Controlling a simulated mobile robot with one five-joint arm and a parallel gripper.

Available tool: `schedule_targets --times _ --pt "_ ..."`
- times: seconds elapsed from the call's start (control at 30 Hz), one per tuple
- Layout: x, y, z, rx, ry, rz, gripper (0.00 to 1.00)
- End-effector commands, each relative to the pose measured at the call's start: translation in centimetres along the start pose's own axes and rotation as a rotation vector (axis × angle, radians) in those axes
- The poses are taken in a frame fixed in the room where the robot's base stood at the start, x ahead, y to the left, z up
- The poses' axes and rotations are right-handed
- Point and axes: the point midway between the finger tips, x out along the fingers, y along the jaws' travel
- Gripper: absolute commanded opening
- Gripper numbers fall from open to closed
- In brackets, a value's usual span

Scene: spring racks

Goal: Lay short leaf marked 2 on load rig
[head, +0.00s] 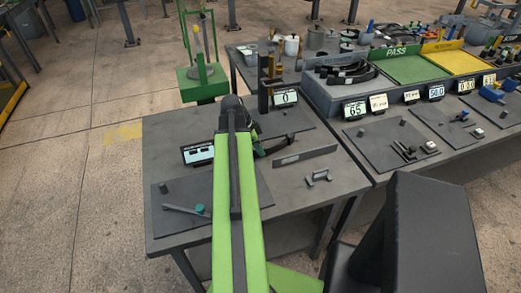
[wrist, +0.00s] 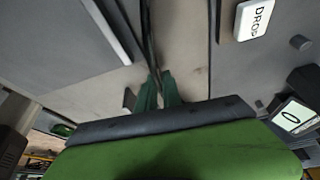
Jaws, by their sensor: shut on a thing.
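My gripper (head: 257,147) is over the near table, partly hidden by my green arm. In the wrist view, its green fingers (wrist: 156,90) are shut on a thin dark strip (wrist: 148,35), which runs up out of the picture. The strip shows in the head view as a short dark piece (head: 274,148) at the gripper. I cannot read a mark 2 on it. A dark post with a yellowish part (head: 265,82), perhaps the load rig, stands at the table's back beside a display (head: 285,98) reading 0. This display also shows in the wrist view (wrist: 294,116).
A flat grey bar (head: 305,155) and a small metal fixture (head: 319,177) lie right of the gripper. A blue-screen display (head: 198,153) stands left. A green stand (head: 201,74) is behind. Curved black leaves (head: 347,74) lie beside the green PASS tray (head: 402,69). A DROP sign (wrist: 254,18) is near.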

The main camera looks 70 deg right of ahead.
Motion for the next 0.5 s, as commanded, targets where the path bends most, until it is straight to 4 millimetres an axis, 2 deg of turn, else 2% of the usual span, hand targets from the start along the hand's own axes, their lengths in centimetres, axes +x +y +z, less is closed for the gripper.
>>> schedule_targets --times 0.27,0.5 --pt "-0.1 0.0 -0.1 0.001 0.001 0.000 0.00" --pt "-1.7 0.0 -0.7 0.000 0.001 0.000 0.00"
